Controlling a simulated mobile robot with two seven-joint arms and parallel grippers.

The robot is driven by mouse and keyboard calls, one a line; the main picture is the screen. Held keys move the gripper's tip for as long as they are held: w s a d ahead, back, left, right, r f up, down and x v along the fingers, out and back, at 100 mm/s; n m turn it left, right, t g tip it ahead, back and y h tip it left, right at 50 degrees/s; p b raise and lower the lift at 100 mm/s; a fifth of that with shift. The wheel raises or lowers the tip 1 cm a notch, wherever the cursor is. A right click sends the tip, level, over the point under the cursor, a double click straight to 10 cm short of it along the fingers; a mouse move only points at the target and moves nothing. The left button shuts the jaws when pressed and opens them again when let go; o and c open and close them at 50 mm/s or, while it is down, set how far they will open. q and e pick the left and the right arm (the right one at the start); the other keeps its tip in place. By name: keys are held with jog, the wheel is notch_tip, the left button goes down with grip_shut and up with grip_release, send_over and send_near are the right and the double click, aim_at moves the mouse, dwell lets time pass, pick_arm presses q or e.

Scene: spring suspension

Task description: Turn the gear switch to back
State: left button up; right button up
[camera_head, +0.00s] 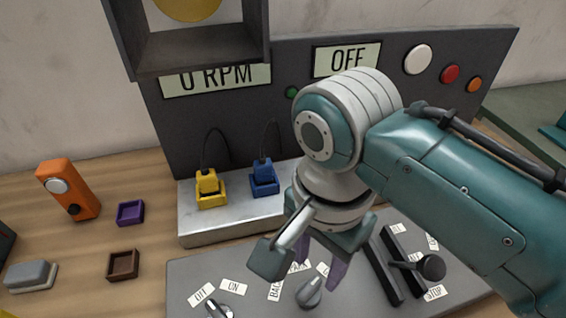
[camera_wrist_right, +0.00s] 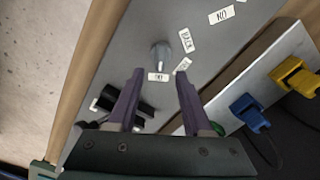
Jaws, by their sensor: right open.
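The gear switch is a grey knob (camera_head: 310,292) on the dark control panel, with small white labels around it; one reads BACK (camera_head: 274,290). In the right wrist view the knob (camera_wrist_right: 160,54) stands just beyond my fingertips, and the BACK label (camera_wrist_right: 186,40) is to its right. The knob's exact pointing direction is hard to tell. My right gripper (camera_head: 318,268) is open and empty above the panel beside the knob. In the right wrist view its two purple fingers (camera_wrist_right: 159,75) are spread apart, with the knob ahead of the gap. My left gripper is not in view.
Another knob (camera_head: 218,309) sits to the left, by OFF and ON labels. A black lever (camera_head: 430,267) stands right of the gear switch. Yellow (camera_head: 208,190) and blue (camera_head: 264,178) plugs sit on a metal block behind. The display (camera_head: 215,78) reads 0 RPM; another (camera_head: 347,59) reads OFF.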

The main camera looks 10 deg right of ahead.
aim_at(313, 283)
notch_tip(313, 283, down, 6)
jog(key=shift+r+b, duration=0.25)
jog(key=shift+b, duration=0.45)
grip_shut()
